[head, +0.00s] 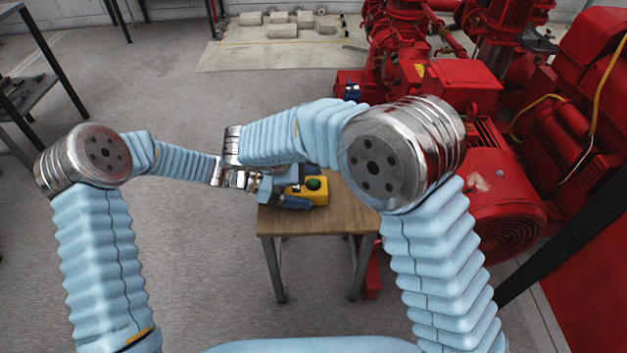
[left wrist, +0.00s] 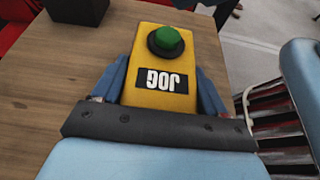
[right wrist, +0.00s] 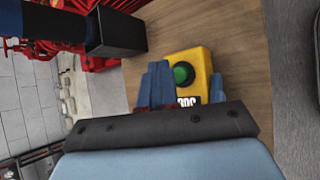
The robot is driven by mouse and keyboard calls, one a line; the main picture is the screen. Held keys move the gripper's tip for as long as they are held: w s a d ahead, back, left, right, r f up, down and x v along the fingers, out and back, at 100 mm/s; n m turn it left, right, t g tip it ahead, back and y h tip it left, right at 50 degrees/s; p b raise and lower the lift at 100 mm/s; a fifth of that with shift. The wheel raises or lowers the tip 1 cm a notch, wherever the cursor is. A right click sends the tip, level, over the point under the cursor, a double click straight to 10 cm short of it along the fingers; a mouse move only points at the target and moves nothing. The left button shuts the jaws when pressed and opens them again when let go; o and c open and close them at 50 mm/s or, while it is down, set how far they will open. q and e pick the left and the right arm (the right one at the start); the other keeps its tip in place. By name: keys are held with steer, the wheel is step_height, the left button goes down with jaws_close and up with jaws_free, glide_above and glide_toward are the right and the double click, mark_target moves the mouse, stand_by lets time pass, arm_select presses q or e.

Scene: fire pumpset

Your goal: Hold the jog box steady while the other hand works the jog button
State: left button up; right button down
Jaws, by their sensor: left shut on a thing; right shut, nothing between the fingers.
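The yellow jog box (head: 318,194) lies at the tabletop, with its green jog button (head: 313,183) facing up. In the left wrist view the jog box (left wrist: 160,62) shows its JOG label and the button (left wrist: 166,41) at its far end. My left gripper (left wrist: 162,82) is shut on the jog box, one blue finger on each side. My right gripper (right wrist: 158,85) is shut and empty. In the right wrist view its fingers show just left of the button (right wrist: 183,74) and overlap the box's edge. I cannot tell whether they touch the box.
A dark block (right wrist: 115,32) shows near the table's far end. Red pump machinery (head: 500,190) stands to the right. A dark shelf (head: 35,90) stands at the left, with open floor between.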

mark_target(311, 184)
steer(key=shift+r, duration=2.1)
arm_select(q)
steer(key=o, duration=1.3)
steer(key=shift+a, duration=0.1)
steer(key=v, duration=1.1)
steer(key=shift+a+r, duration=0.15)
steer(key=shift+a, duration=0.25)
